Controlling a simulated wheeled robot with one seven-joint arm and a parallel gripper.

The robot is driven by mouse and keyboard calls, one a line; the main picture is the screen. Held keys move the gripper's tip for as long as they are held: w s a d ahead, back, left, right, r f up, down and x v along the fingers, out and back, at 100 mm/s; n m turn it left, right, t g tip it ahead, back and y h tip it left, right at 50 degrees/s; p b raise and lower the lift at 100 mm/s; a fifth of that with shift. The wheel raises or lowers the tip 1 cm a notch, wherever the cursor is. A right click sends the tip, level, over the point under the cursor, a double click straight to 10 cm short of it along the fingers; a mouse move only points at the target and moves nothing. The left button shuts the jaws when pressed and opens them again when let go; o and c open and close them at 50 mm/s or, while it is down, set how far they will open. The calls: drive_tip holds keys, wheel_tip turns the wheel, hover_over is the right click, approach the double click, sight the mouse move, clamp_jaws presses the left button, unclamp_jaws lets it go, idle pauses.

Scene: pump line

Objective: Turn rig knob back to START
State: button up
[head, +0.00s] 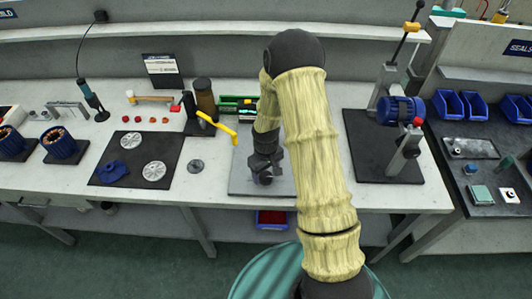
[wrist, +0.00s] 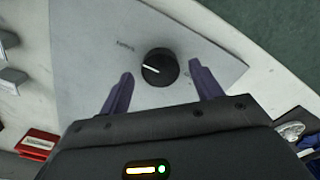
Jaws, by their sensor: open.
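The rig knob (wrist: 160,67) is a round black knob with a white pointer line, set on a grey plate (wrist: 95,40). In the wrist view its pointer aims left and slightly up, toward a small dark label (wrist: 125,45) whose text is too small to read surely. My gripper (wrist: 162,82) is open, with one purple finger on each side of the knob and clear gaps between. In the head view my gripper (head: 264,176) is over the grey plate (head: 240,183), and my arm hides much of the plate and the knob.
A yellow lever (head: 217,127) stands just left of the plate. A black mat (head: 130,160) with a blue part and pale discs lies further left. A stand with a blue motor (head: 400,110) is on the right.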

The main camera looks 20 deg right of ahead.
sight(266, 176)
wheel_tip(266, 176, up, 16)
drive_tip(key=b, duration=0.1)
drive_tip(key=shift+r, duration=0.15)
idle(0.6)
drive_tip(key=s+r+m+t, duration=0.2)
drive_tip(key=s+r+m, duration=0.2)
drive_tip(key=s, duration=1.1)
drive_tip(key=shift+t, duration=0.3)
drive_tip(key=shift+a, duration=0.1)
idle(1.2)
